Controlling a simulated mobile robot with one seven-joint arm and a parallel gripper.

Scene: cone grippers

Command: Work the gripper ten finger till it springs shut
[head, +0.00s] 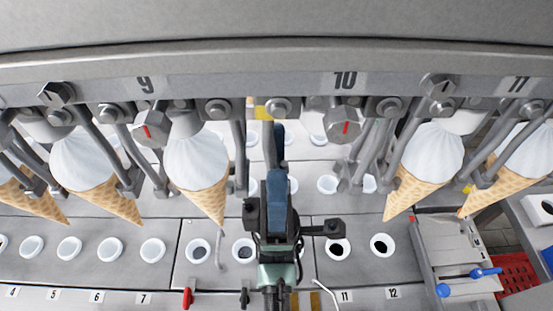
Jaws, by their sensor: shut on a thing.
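Gripper ten hangs under the label 10 (344,80), with several grey metal fingers; its right-hand fingers (352,155) hold no cone. My gripper (278,140) reaches up from the bottom middle, left of the label. It is shut on a slim finger of gripper ten (267,140), below a yellow mark (262,112). My wrist and gripper body hide part of the fingers, and the exact contact is hard to see.
Cones stand in the neighbouring grippers: one left of my gripper (198,170), one right (427,165), and others farther out. White cups (338,249) line the steel deck below. A red knob (188,298) stands at the front. A grey box with blue handles (455,255) is at right.

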